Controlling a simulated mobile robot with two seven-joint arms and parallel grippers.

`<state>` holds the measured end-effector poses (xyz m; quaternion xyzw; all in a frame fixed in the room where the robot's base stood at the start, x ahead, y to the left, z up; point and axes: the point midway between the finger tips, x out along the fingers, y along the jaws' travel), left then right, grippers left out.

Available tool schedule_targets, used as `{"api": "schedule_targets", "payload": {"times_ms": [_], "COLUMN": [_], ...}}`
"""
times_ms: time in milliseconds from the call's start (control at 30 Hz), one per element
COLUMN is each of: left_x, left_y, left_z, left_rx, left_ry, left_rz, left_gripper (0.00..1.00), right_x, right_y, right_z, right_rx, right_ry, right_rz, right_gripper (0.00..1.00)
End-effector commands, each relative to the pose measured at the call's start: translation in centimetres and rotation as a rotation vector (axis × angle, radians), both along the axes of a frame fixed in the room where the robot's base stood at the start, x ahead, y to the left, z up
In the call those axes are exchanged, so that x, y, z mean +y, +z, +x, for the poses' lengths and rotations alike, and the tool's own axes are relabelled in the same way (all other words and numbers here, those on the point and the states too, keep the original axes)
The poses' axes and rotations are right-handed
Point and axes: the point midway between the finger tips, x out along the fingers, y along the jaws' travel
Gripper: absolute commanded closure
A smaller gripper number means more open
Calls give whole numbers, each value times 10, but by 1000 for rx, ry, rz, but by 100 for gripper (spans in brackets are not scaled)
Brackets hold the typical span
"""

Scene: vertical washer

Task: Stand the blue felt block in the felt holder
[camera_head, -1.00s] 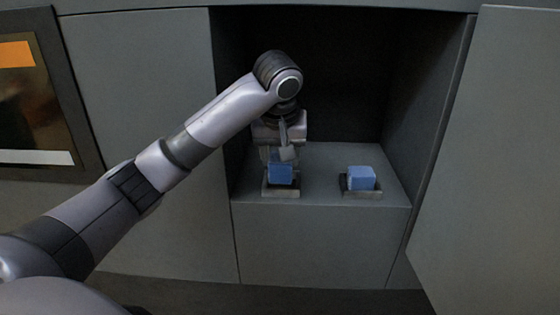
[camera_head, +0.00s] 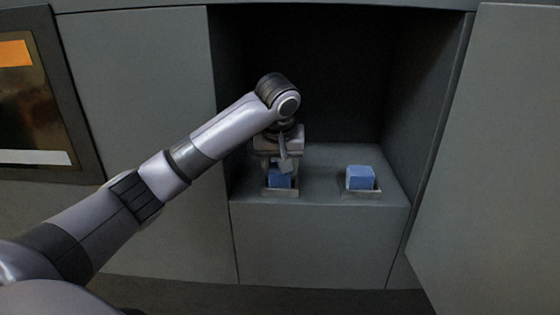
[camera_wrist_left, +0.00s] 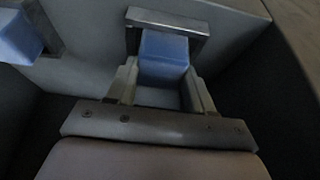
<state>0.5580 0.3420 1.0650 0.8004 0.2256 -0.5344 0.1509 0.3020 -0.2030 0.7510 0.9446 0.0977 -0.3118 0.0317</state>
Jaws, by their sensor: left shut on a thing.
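My left gripper (camera_head: 279,165) points down into the recess, shut on a blue felt block (camera_head: 280,180). In the left wrist view this block (camera_wrist_left: 163,57) sits between the two fingers of the gripper (camera_wrist_left: 165,90). The block is at a small grey felt holder (camera_head: 281,193), whose rim (camera_wrist_left: 167,20) shows just beyond the block in the wrist view. The block's lower part is hidden, so I cannot tell whether it rests on the holder's floor. My right gripper is not in view.
A second blue block (camera_head: 360,177) sits in another holder (camera_head: 362,194) to the right on the same ledge (camera_head: 325,180). Recess walls stand at the left, right and back. The ledge between the holders is clear. A grey panel (camera_head: 495,150) stands at the far right.

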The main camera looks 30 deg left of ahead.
Motion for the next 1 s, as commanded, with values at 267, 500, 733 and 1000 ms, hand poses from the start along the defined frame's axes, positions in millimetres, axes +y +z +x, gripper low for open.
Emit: {"api": "schedule_targets", "payload": {"times_ms": [267, 500, 733, 1000], "left_x": [0, 0, -4, -12], "left_y": [0, 0, 18, 59], "left_z": [0, 0, -6, -20], "left_rx": [0, 0, -4, -3], "left_ry": [0, 0, -1, -1], "left_rz": [0, 0, 0, 2], "left_gripper": [18, 18, 18, 18], "right_x": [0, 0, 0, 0], "right_y": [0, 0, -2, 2], "right_z": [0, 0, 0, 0], "right_rx": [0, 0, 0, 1], "right_ry": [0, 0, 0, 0], "right_rz": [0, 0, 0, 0], "right_gripper": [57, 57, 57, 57]}}
